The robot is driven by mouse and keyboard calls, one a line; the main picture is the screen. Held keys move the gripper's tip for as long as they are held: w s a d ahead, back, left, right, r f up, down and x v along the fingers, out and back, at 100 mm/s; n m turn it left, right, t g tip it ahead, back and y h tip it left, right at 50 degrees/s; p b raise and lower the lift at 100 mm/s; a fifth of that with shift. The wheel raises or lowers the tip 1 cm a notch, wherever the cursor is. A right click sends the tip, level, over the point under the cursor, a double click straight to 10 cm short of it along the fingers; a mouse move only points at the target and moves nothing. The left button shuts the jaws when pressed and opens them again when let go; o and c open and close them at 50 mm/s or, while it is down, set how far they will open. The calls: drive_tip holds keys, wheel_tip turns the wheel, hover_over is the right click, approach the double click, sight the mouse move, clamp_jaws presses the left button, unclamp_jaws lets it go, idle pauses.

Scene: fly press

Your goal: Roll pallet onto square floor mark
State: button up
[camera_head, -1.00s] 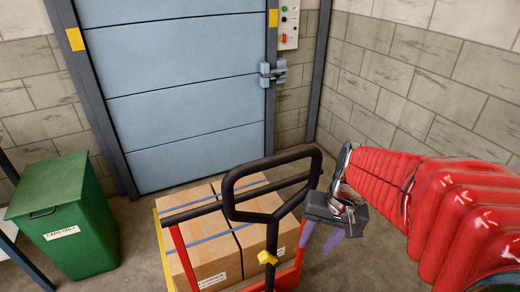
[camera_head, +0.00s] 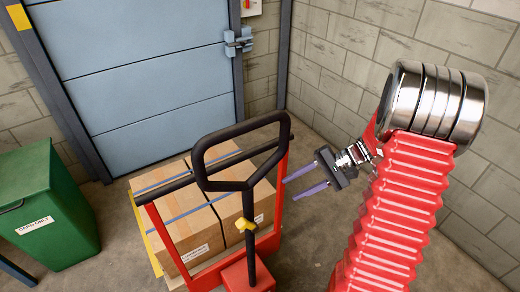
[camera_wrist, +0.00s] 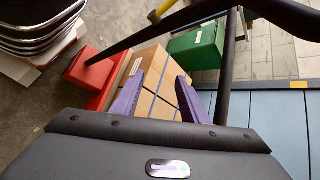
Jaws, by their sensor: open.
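A red pallet truck with a black loop handle (camera_head: 203,160) stands in front of me. It carries brown cartons (camera_head: 190,243) bound with blue straps. The pallet beneath is mostly hidden; a yellow edge (camera_head: 141,226) shows at the left. My gripper (camera_head: 290,190) is open and empty, its purple fingers pointing left, just right of the truck's red frame and handle. In the wrist view the fingers (camera_wrist: 162,82) appear over the cartons (camera_wrist: 152,80), with a dark bar of the truck (camera_wrist: 224,85) by the right finger. Contact cannot be told. I see no square floor mark.
A green bin (camera_head: 50,210) stands at the left. A closed pale blue door (camera_head: 150,80) with a latch (camera_head: 238,41) is behind the truck. Block walls (camera_head: 340,60) close off the back and right. Bare concrete floor (camera_head: 300,235) shows right of the truck.

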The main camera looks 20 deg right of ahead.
drive_tip(key=w+d+r+t+y, duration=0.1)
drive_tip(key=w+d+t+y, duration=0.1)
drive_tip(key=w+d+t, duration=0.25)
drive_tip(key=n+t+y, duration=0.1)
drive_tip(key=n+y, duration=0.1)
approach(267, 150)
drive_tip(key=v, duration=0.2)
drive_tip(key=shift+a+r, duration=0.1)
drive_tip(key=shift+a, duration=0.1)
drive_tip(key=x, duration=1.3)
drive_tip(key=shift+w+a, duration=0.3)
drive_tip(key=shift+c, duration=0.4)
clamp_jaws()
